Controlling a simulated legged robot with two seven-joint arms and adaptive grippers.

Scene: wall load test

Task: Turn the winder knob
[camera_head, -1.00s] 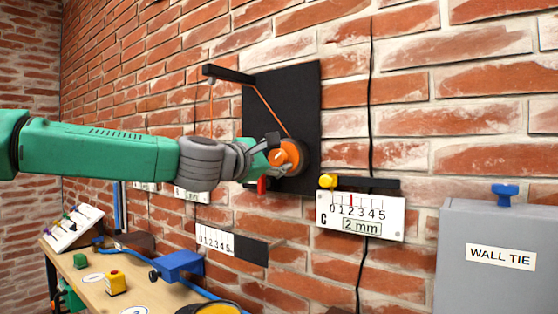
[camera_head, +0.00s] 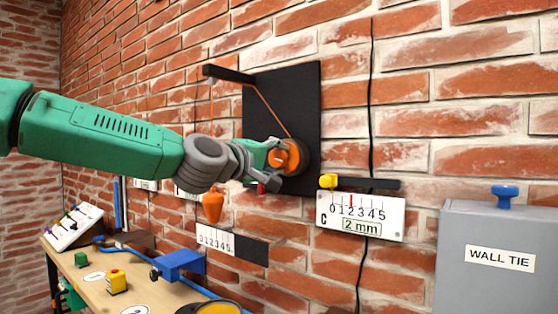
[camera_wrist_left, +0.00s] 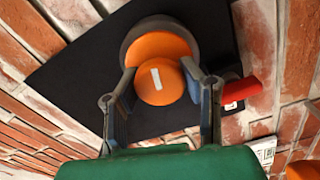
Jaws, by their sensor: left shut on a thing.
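The orange winder knob (camera_head: 286,156) sits on a dark round drum on a black wall plate (camera_head: 302,92). In the left wrist view the knob (camera_wrist_left: 158,82) carries a white mark tilted slightly off vertical. My left gripper (camera_head: 276,156) is shut on the knob, with one finger on each side of it in the left wrist view (camera_wrist_left: 160,86). An orange cord (camera_head: 270,110) runs from a black arm (camera_head: 228,74) at the plate's top to the drum. An orange plumb bob (camera_head: 212,206) hangs below my left wrist.
A red lever (camera_wrist_left: 241,91) is beside the drum. A yellow knob (camera_head: 327,181) and scale C (camera_head: 360,216) are to the right, then a grey WALL TIE box (camera_head: 494,258). A bench (camera_head: 98,290) with a blue clamp (camera_head: 178,265) is lower left.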

